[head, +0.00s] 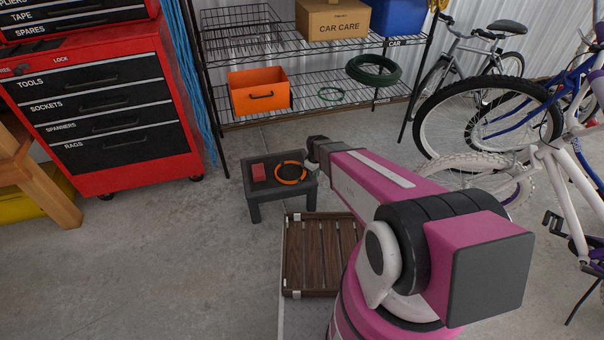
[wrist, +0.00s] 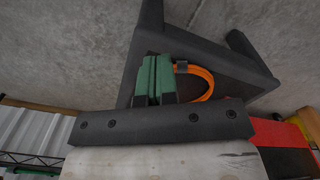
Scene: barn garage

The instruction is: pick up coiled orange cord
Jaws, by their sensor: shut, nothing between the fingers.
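The coiled orange cord (head: 279,177) lies on top of a small dark grey table (head: 261,195) in the head view. In the wrist view part of the cord (wrist: 209,80) shows just right of my fingers, with a dark band around it. My gripper (wrist: 155,78) has green fingers that are shut together with nothing between them. The fingers are over the table beside the cord; I cannot tell whether they touch it. In the head view my arm reaches the table's right side, and its dark end is close to the cord's right edge.
A slatted wooden piece (head: 318,255) lies in front of the table. A wire shelf (head: 300,108) with an orange bin (head: 259,92) stands behind, a red tool cabinet (head: 180,135) left, bicycles (head: 485,115) right.

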